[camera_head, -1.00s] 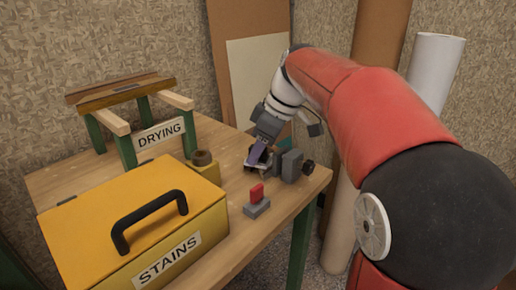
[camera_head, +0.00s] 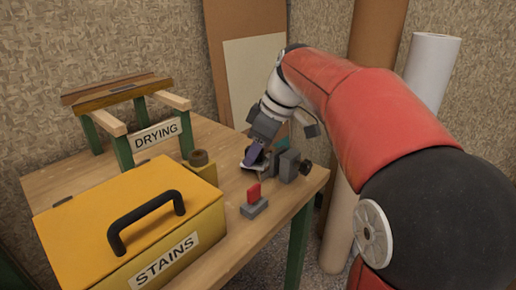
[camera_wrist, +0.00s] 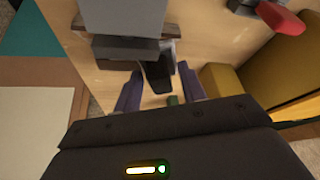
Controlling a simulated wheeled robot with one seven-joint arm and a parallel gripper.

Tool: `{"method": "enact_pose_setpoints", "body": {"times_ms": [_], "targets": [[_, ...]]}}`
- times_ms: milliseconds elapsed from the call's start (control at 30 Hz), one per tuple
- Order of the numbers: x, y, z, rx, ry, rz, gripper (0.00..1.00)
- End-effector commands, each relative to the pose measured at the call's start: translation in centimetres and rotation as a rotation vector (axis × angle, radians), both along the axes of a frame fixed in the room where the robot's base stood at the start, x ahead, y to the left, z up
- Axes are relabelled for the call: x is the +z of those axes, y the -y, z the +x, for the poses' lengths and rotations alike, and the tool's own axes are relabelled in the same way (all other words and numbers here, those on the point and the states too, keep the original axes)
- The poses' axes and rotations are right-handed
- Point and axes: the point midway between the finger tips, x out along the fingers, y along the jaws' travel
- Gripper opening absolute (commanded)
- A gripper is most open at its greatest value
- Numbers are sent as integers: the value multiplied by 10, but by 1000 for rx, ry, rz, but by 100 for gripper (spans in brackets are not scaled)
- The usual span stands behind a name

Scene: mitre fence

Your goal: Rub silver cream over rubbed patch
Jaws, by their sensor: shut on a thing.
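My gripper (camera_head: 254,156), with purple fingers, points down at the right end of the bench beside a grey vise (camera_head: 288,163). In the wrist view the fingers (camera_wrist: 159,92) stand either side of a small dark thing (camera_wrist: 156,80), and they are shut on it. What it is cannot be told. A pale, flat piece (camera_head: 252,168) shows under the fingertips in the head view; whether it touches the held thing is unclear. The grey vise body (camera_wrist: 124,18) shows at the top of the wrist view. I cannot make out a rubbed patch or any silver cream.
A red-topped grey block (camera_head: 254,200) stands in front of the vise. A yellow STAINS box (camera_head: 190,215) fills the bench's front left. A yellow block with a brown top (camera_head: 201,165) stands behind it. A DRYING rack (camera_head: 120,95) is at back left. Rolls and boards stand behind.

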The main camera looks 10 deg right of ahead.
Motion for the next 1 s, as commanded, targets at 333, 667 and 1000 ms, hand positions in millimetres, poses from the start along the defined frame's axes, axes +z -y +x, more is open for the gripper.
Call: {"method": "enact_pose_setpoints", "body": {"times_ms": [333, 667, 1000], "targets": [[-1, -3, -5, 1, -1, -1, 19], [1, 3, 5, -2, -1, 0, 19], [-1, 13, 20, 0, -1, -1, 19]]}}
